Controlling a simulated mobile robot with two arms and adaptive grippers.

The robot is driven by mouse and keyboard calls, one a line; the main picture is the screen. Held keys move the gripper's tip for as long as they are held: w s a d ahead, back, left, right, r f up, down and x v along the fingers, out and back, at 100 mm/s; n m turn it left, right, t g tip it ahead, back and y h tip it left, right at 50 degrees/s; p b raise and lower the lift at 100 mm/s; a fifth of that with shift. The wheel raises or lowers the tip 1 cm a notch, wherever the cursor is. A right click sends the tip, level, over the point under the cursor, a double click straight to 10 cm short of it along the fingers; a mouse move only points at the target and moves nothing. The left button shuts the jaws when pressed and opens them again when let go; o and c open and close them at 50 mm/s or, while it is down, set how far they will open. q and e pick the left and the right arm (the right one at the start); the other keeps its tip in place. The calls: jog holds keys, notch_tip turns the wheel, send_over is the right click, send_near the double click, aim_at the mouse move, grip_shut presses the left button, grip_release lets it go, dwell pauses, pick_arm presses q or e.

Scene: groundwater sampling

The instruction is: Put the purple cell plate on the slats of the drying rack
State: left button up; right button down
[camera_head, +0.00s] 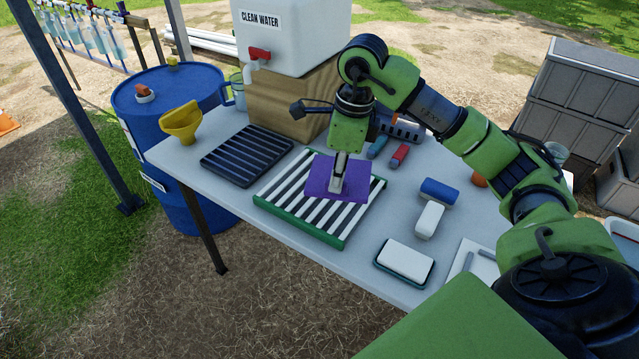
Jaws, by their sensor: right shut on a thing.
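The purple cell plate (320,185) is a flat purple piece over the white slats of the green-framed drying rack (297,221). My right gripper (337,183) points down and is shut on the purple cell plate. The plate covers the middle and back part of the slats. I cannot tell whether it touches the slats or is held just above them. Slats show in front of it and to its left. My left gripper is not in view.
A dark slatted tray (246,155) lies left of the rack. A yellow funnel (181,123) stands at the table's left end. A white block in a tray (405,261), a blue roller (439,191) and small tubes (399,155) lie to the right. A clean water tank (292,35) stands behind.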

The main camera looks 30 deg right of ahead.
aim_at(321, 169)
jog(key=w, duration=0.1)
jog(key=w+f, duration=0.1)
jog(key=w+p, duration=0.1)
jog(key=w, duration=0.1)
jog(key=shift+d+f, duration=0.2)
jog(key=shift+d, duration=0.05)
jog(key=w+f, duration=0.2)
jog(key=f, duration=0.1)
jog(key=w+f+p, duration=0.1)
jog(key=w+f, duration=0.1)
jog(key=shift+w+d+f, duration=0.1)
jog(key=shift+d, duration=0.3)
jog(key=shift+w+f, duration=0.4)
jog(key=shift+f, duration=0.2)
notch_tip(321, 169, down, 3)
jog(key=shift+p, duration=1.05)
jog(key=shift+d, duration=0.1)
jog(key=shift+f+b, duration=0.2)
jog(key=shift+b, duration=0.1)
jog(key=c, duration=2.1)
grip_release()
